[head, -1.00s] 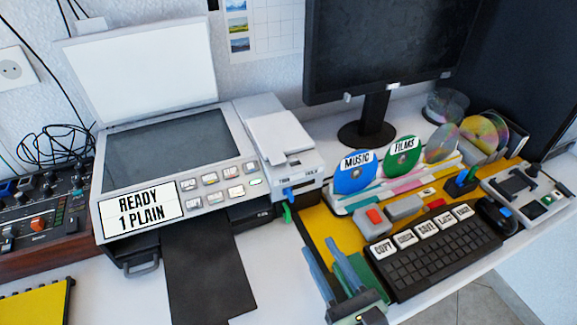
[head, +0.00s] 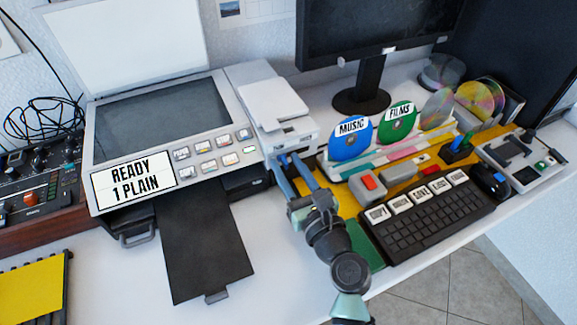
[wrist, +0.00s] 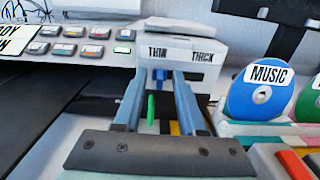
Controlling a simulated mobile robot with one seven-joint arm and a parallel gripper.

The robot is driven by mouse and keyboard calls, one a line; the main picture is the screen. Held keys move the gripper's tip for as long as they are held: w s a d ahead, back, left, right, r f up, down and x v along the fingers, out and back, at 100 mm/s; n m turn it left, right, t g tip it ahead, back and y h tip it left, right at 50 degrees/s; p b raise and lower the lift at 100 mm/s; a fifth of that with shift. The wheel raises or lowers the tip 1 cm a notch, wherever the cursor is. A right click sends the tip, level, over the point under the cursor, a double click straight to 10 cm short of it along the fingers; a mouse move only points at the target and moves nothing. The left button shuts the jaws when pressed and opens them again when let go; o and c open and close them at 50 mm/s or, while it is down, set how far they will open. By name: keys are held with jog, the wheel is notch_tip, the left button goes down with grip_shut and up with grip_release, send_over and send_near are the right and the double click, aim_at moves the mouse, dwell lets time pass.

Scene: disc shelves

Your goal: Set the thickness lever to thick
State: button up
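The blue thickness lever (wrist: 160,76) sticks out of the front of the small grey unit beside the printer in the wrist view. It stands under the THIN label (wrist: 157,53); the THICK label (wrist: 203,57) is to its right. My gripper (wrist: 161,78) is open, with one blue-grey finger on each side of the lever. I cannot tell whether either finger touches it. In the head view my gripper (head: 285,160) reaches the front of that unit (head: 280,125), and its fingers partly hide the lever there.
A green upright tab (wrist: 151,107) shows between my fingers, below the lever. The printer (head: 170,135) with its black tray (head: 205,255) is on the left. The disc rack with the MUSIC disc (head: 350,143) and the keyboard (head: 430,215) are on the right.

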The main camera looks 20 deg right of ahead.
jog(key=shift+c, duration=0.2)
grip_shut()
dwell(1.3)
